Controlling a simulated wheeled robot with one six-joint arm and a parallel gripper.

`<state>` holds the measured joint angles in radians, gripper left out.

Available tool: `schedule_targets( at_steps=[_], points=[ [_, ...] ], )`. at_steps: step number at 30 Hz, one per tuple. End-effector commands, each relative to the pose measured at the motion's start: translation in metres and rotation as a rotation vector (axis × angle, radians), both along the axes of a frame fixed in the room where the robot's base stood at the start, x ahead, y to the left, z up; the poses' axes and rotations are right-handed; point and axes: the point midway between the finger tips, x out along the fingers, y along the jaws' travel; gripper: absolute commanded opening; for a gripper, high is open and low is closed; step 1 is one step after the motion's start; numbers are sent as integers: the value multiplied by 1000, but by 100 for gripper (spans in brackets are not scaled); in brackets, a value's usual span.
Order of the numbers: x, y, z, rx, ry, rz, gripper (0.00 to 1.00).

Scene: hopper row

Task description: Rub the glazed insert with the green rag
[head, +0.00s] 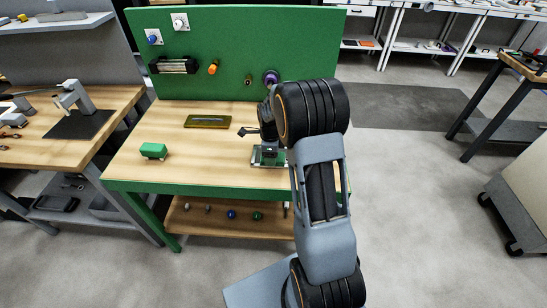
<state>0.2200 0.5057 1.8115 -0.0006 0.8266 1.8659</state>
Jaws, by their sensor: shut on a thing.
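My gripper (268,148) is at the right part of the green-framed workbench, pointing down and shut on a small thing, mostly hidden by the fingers. Green showing at the fingertips fits the green rag (268,158). Right under it lies a small flat pale-rimmed panel (256,163), which looks like the glazed insert; my gripper and arm cover much of it. I cannot tell whether the rag touches its surface. A green block (153,151) sits apart at the left of the bench top.
A flat olive tray-like piece (208,121) lies at the back middle of the bench (190,150). The green back panel (225,35) carries knobs and a dark cylinder fitting (174,66). Small balls sit on the lower shelf (205,228). The bench's middle front is clear.

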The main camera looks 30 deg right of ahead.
Motion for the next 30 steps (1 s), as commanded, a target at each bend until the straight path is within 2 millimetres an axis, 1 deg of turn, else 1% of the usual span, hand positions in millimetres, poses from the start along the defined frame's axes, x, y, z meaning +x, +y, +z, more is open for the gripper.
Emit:
schedule_targets(
  at_steps=[10, 18, 26, 30],
  points=[
    [0, 0, 2, -1, -2, 0, 31],
    [0, 0, 17, 0, -2, 0, 31],
    [0, 0, 16, 0, -2, 0, 31],
    [9, -5, 14, -1, -3, -1, 31]
  ],
)
